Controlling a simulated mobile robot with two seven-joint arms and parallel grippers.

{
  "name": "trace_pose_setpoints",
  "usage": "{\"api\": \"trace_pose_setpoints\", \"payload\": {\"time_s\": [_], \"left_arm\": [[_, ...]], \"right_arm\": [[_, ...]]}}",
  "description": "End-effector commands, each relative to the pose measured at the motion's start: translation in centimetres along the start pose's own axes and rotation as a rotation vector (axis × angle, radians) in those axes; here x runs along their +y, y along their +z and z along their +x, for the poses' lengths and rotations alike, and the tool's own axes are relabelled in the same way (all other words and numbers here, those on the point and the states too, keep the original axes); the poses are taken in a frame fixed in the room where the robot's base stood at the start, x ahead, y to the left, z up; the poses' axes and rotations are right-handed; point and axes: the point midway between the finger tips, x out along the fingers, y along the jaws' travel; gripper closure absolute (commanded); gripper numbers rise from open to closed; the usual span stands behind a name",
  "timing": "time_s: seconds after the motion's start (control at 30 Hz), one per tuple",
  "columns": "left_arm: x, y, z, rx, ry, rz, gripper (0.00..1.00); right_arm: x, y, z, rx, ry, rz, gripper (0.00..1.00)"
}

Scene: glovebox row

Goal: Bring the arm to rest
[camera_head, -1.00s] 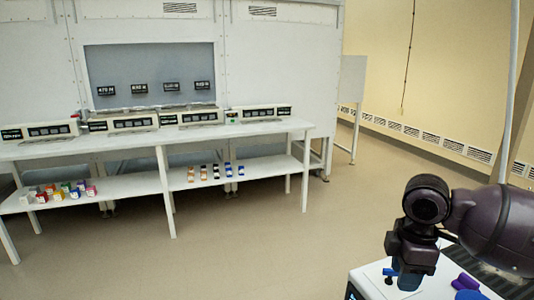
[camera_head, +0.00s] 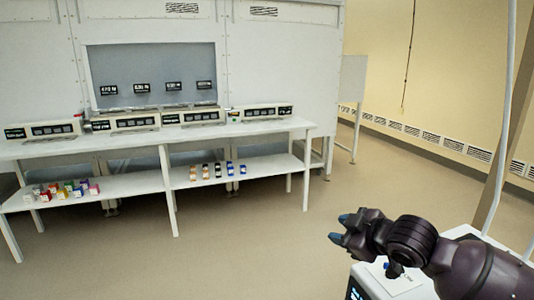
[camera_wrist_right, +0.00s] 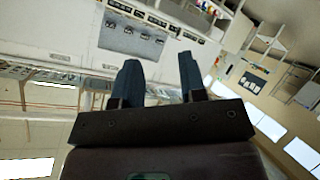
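My right arm reaches in from the lower right in the head view. Its gripper (camera_head: 341,228) points left, with two blue-tipped fingers apart and nothing between them. The right wrist view shows the same gripper (camera_wrist_right: 162,82) with a clear gap between its fingers and the room beyond. The gripper is in free air, left of and above a white-topped unit. My left gripper is not in view.
A long white bench (camera_head: 110,141) with several instruments stands at the back left. Small boxes and bottles are on its lower shelf (camera_head: 130,187). The middle floor is clear.

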Motion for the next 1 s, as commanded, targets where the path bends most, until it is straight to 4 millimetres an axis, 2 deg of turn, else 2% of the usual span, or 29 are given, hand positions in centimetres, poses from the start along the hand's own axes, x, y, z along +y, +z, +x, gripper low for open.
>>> {"api": "trace_pose_setpoints", "payload": {"time_s": [0.03,0.27,0.47,0.77,1.0], "left_arm": [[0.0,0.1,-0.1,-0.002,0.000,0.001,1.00],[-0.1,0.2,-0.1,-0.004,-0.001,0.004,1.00],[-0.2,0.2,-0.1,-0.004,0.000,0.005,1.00],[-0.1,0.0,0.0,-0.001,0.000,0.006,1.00],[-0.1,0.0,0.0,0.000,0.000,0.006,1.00]], "right_arm": [[-1.1,0.7,0.3,0.039,0.019,0.037,0.62],[-4.5,4.2,0.1,0.164,0.134,0.168,0.62],[-7.7,8.8,-1.2,0.186,0.229,0.277,0.62],[-13.2,16.7,-4.3,0.102,0.341,0.421,0.62],[-19.7,24.0,-8.4,-0.066,0.397,0.567,0.62]]}}
